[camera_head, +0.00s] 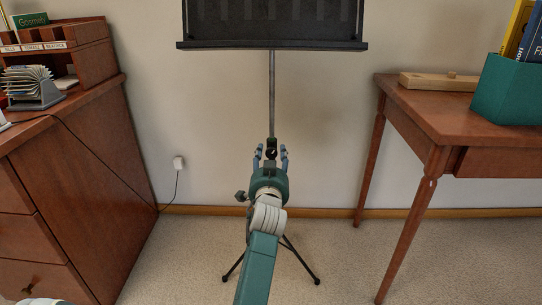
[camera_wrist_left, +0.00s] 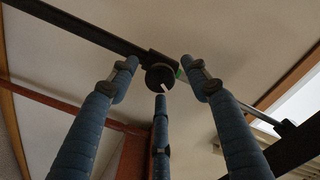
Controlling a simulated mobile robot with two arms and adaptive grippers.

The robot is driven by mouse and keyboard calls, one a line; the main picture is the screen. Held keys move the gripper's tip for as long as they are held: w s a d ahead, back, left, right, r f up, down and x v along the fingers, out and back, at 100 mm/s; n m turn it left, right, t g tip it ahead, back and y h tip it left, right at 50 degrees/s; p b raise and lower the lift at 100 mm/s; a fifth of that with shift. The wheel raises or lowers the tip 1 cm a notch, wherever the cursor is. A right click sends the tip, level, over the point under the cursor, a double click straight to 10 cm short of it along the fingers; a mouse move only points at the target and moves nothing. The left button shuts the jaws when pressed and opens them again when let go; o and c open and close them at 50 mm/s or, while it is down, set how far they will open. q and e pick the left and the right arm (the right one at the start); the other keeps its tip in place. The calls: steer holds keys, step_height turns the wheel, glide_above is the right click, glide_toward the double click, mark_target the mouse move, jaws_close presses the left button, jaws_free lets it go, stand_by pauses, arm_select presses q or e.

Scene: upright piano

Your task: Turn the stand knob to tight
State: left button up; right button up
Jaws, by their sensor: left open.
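The black music stand has a wide desk (camera_head: 272,44) at the top and a thin grey pole (camera_head: 272,95). The black stand knob (camera_wrist_left: 158,77) is round, with a white mark pointing to the lower right in the left wrist view. In the head view a black clamp (camera_head: 271,147) sits on the pole. My left gripper (camera_head: 270,155) is open in front of it, a blue finger on each side. In the left wrist view its three fingers (camera_wrist_left: 160,82) surround the knob; contact cannot be told.
A brown cabinet (camera_head: 90,190) stands at left with an organiser on top. A brown table (camera_head: 440,115) at right holds a green box (camera_head: 515,92) and a wooden block (camera_head: 438,82). Tripod legs (camera_head: 300,259) spread on the carpet. The wall is close behind.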

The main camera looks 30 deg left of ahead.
arm_select(q)
steer(key=c, duration=1.1)
steer(key=shift+c, duration=0.2)
